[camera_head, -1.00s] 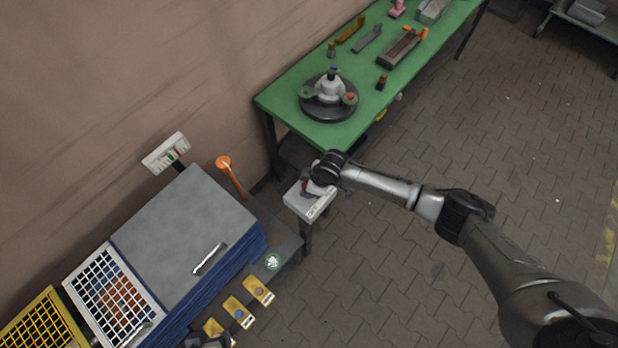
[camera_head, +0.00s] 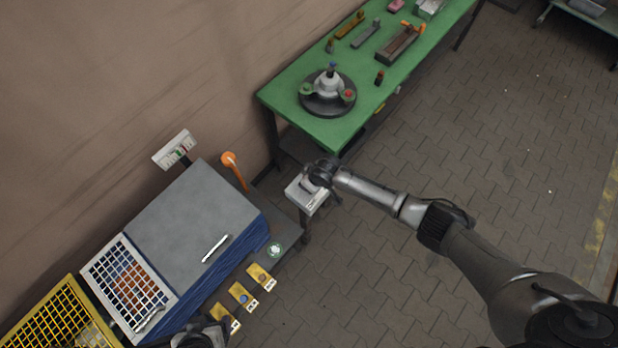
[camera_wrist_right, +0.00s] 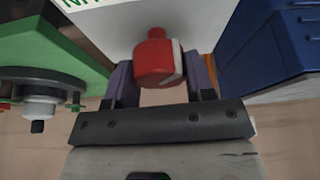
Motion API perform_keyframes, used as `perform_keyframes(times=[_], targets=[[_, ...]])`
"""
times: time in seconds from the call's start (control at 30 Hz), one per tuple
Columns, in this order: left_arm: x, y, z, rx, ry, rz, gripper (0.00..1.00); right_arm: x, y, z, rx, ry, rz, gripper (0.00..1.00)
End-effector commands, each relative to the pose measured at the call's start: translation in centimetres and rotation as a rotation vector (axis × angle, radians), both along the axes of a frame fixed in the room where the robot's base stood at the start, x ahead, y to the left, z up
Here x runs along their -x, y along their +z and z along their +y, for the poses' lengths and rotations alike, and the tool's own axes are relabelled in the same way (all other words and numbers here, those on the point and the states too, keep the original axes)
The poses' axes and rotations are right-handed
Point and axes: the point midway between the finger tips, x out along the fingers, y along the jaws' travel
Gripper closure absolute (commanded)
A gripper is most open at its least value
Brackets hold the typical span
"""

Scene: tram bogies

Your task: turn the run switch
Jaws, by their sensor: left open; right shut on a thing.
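A white switch box (camera_head: 306,195) stands at the right end of the dark bench, below the green table. In the right wrist view a red switch knob (camera_wrist_right: 156,62) sticks out from the white box face, which has green lettering cut off at the edge. My right gripper (camera_head: 311,183) is at the box in the head view. In the right wrist view its two fingers stand on either side of the knob, shut on it. My left gripper (camera_head: 218,330) is a dark shape at the bottom edge, partly cut off, open and away from the box.
An orange-topped lever (camera_head: 230,160) stands left of the box, beside a grey-topped blue cabinet (camera_head: 190,220). Yellow tags (camera_head: 240,294) with buttons line the bench front. The green table (camera_head: 285,95) holds a round dark fixture (camera_head: 328,104). Open paved floor lies to the right.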

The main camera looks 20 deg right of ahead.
Motion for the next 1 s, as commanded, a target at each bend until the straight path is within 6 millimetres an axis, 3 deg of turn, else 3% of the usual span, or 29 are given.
perform_keyframes(times=[0.27,0.3,0.53,0.83,1.0], targets=[[0.0,0.0,-0.3,0.009,0.006,0.0,0.25,-0.1,0.2,0.1,-0.005,-0.002,-0.003,0.74],[0.0,0.0,-0.3,0.011,0.008,0.0,0.25,-0.1,0.2,0.1,-0.005,-0.002,-0.003,0.47],[0.0,0.0,-0.4,0.013,0.008,0.0,0.25,-0.1,0.1,0.1,-0.002,-0.001,-0.001,0.25],[0.0,0.1,-0.2,0.007,0.004,0.0,0.25,0.0,0.3,0.0,-0.002,-0.001,0.0,0.25],[0.0,0.4,0.0,0.0,0.0,0.0,0.25,0.5,1.9,-0.4,-0.002,0.0,-0.002,0.25]])
